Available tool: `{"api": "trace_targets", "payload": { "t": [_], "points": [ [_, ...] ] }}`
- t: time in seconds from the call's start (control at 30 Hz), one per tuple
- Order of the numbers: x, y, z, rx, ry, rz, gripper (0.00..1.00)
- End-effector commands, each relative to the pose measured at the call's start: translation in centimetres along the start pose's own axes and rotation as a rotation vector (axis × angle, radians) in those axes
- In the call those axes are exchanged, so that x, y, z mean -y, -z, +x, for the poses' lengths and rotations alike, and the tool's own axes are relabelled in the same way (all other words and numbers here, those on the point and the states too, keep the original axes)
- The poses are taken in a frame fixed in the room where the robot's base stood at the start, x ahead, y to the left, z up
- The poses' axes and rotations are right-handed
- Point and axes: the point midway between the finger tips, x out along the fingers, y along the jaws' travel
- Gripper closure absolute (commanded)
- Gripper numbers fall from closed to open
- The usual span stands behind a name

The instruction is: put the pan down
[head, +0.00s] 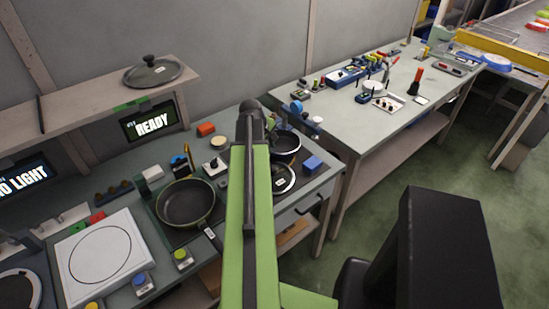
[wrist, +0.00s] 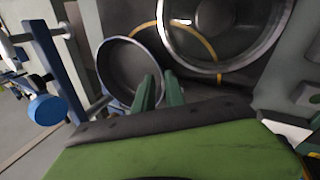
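A small dark pan with a pale outer wall (head: 287,145) shows just right of my arm in the head view, over the back of the right-hand hob. In the wrist view the pan (wrist: 122,70) is at the upper left, its right rim at my fingers. My gripper (wrist: 160,90) has its two green fingers close together, one on each side of that rim; the grip itself is partly hidden. In the head view my arm hides most of the gripper. I cannot tell whether the pan's base touches the surface below. The pan looks empty.
A larger pan with a greenish rim (head: 187,203) stands left of my arm. A round, pale-rimmed item (head: 283,179) lies on the hob close in front; a ringed round item (wrist: 222,28) shows beside the pan. A lid (head: 152,73) rests on the shelf.

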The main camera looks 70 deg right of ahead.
Motion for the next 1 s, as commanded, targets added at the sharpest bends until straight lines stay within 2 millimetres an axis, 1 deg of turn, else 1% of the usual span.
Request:
{"api": "trace_targets", "payload": {
  "t": [0.07,0.13,0.33,0.43,0.67,0.77,0.8,1.0],
  "points": [
    [0.0,0.0,0.0,0.0,0.0,0.0,0.85],
    [0.0,-0.1,0.7,0.0,0.0,0.001,0.85],
    [0.3,-0.2,4.2,0.001,0.0,0.002,0.85],
    [0.2,-0.2,5.3,0.001,0.0,0.001,0.85],
    [0.0,-0.2,5.0,0.0,0.0,0.001,0.85],
    [0.0,-0.2,5.0,0.0,0.0,0.001,0.98],
    [0.0,-0.2,5.0,0.0,0.0,0.002,1.0],
    [0.0,-0.2,5.0,0.001,0.0,0.002,1.0]
  ]
}}
